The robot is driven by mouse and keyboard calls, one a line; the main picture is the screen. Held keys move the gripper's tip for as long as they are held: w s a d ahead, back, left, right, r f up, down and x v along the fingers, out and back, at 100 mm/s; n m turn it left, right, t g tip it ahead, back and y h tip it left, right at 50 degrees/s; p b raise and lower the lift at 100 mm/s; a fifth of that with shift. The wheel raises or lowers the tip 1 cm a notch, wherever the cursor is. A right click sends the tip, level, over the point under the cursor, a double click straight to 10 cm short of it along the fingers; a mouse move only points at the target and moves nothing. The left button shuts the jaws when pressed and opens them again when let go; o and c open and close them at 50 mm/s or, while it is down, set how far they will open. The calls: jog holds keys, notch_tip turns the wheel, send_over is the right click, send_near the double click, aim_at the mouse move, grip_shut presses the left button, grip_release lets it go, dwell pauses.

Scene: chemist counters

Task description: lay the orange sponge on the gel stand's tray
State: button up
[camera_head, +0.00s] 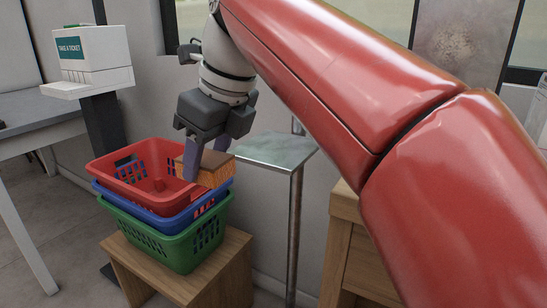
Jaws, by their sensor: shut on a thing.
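The orange sponge (213,178), a block with a brown top, is held in my gripper (205,155). My gripper points down and is shut on it; one finger shows at the sponge's left side, and the other is mostly hidden behind it. The sponge is in front of the right rim of the red basket, left of the tray in the picture. The gel stand's tray (276,151) is a flat grey-green plate on a metal post. Its visible top is bare, and part of the stand is hidden behind my arm.
A red basket (130,180) is stacked in blue (150,218) and green (160,248) baskets on a wooden stool (225,268). A ticket dispenser (92,55) stands at back left. A wooden cabinet (350,245) is right of the post. My red arm covers much of the right.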

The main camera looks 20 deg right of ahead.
jog(key=shift+w+d+f+m, duration=0.15)
jog(key=shift+d+f+m, duration=0.15)
jog(key=shift+d+f, duration=0.45)
jog(key=w+d+p, duration=0.1)
jog(key=w+d, duration=0.8)
jog(key=shift+w+d, duration=0.25)
jog(key=shift+d, duration=0.05)
jog(key=w+d, duration=0.3)
jog(key=shift+f, duration=0.35)
jog(key=shift+a, duration=0.1)
jog(key=o, duration=0.9)
jog(key=shift+f, duration=0.1)
jog(key=shift+o, duration=0.2)
